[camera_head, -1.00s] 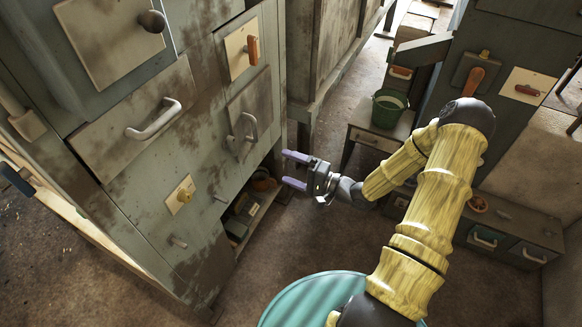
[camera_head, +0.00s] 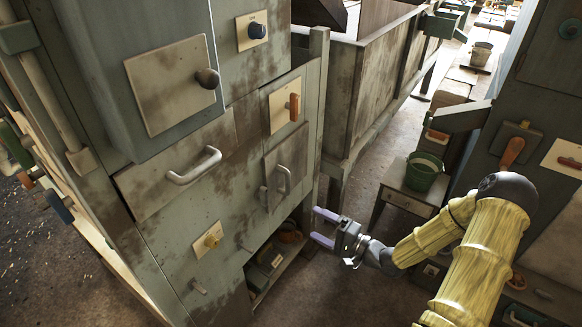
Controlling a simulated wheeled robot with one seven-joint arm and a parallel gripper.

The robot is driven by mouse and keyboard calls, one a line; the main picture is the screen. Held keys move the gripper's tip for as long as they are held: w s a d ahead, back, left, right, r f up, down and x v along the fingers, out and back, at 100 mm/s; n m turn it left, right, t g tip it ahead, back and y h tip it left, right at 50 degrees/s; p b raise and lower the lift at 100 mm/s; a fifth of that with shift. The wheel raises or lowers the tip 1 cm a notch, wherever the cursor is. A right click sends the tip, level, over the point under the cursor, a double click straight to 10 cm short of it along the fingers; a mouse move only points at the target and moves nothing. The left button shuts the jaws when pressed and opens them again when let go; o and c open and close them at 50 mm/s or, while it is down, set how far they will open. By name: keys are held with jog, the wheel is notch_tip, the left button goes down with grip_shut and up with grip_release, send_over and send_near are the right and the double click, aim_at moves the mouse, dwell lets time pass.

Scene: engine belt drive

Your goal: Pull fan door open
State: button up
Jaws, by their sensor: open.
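A tall, worn grey-green cabinet fills the left of the head view, and no readable label shows which part is the fan door. Its front has a small hinged-looking panel (camera_head: 293,153) with a metal pull handle (camera_head: 284,180), and a wide panel (camera_head: 150,188) with a pale bar handle (camera_head: 195,166). Higher up is a plate (camera_head: 165,92) with a dark knob (camera_head: 208,78). My gripper (camera_head: 317,225), with purple fingers, is open and empty. It points left toward the cabinet, to the right of and below the metal handle, apart from it.
An open lower shelf (camera_head: 272,262) holds small items. A green bucket (camera_head: 424,171) stands on a small table at right. Bare floor lies below my gripper.

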jog(key=shift+w+a+f+n+h, duration=0.1)
jog(key=shift+f+n+h, duration=0.1)
jog(key=shift+n+h, duration=0.1)
jog(key=c, duration=0.7)
jog(key=shift+w+f+n+g+h, duration=0.15)
jog(key=shift+f+n+g+h, duration=0.2)
jog(key=shift+g+h, duration=0.2)
jog(key=c, duration=0.4)
jog(key=shift+w+f+n+g+h, duration=0.1)
jog(key=shift+f+n+g+h, duration=0.3)
jog(key=shift+h, duration=0.35)
jog(key=s+d+r+n+g+h, duration=0.4)
jog(key=s+d+r+n+h, duration=0.15)
jog(key=h, duration=0.45)
jog(key=s+r, duration=0.2)
jog(key=s, duration=0.1)
jog(key=s+a+r+g, duration=0.1)
jog(key=s+r, duration=0.1)
jog(key=s, duration=0.2)
jog(key=s+r+g+h, duration=0.1)
jog(key=s+r, duration=0.1)
jog(key=s, duration=0.2)
jog(key=shift+s+a+r+g, duration=0.2)
jog(key=shift+a+r+g, duration=0.05)
jog(key=shift+a+r, duration=0.15)
